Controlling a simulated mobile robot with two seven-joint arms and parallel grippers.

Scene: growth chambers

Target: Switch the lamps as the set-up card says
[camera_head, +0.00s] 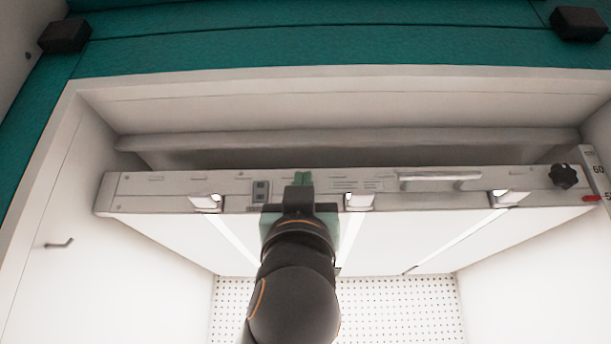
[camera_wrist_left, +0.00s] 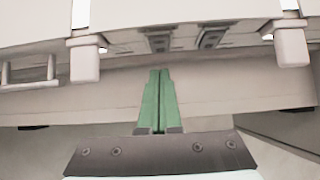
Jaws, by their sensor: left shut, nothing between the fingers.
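The lamp panel (camera_head: 150,188) hangs across the white chamber, with three bright lamp tubes under it held by end sockets. A switch plate (camera_head: 260,191) with small dark parts sits on its front rail, just left of my left gripper (camera_head: 303,178). That gripper is shut and empty, its green fingertips in front of the rail and covering part of it. In the left wrist view, the shut green fingers (camera_wrist_left: 160,75) point towards two dark switch-like fittings (camera_wrist_left: 158,41) side by side; contact cannot be told. Switch positions are too small to read. No set-up card shows. My right gripper is not in view.
A bar handle (camera_head: 440,181) and a black knob (camera_head: 563,176) are on the rail's right part. A scale with a red pointer (camera_head: 592,198) stands at the far right. A small hook (camera_head: 60,243) is on the left wall. A perforated panel (camera_head: 400,310) lies below.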

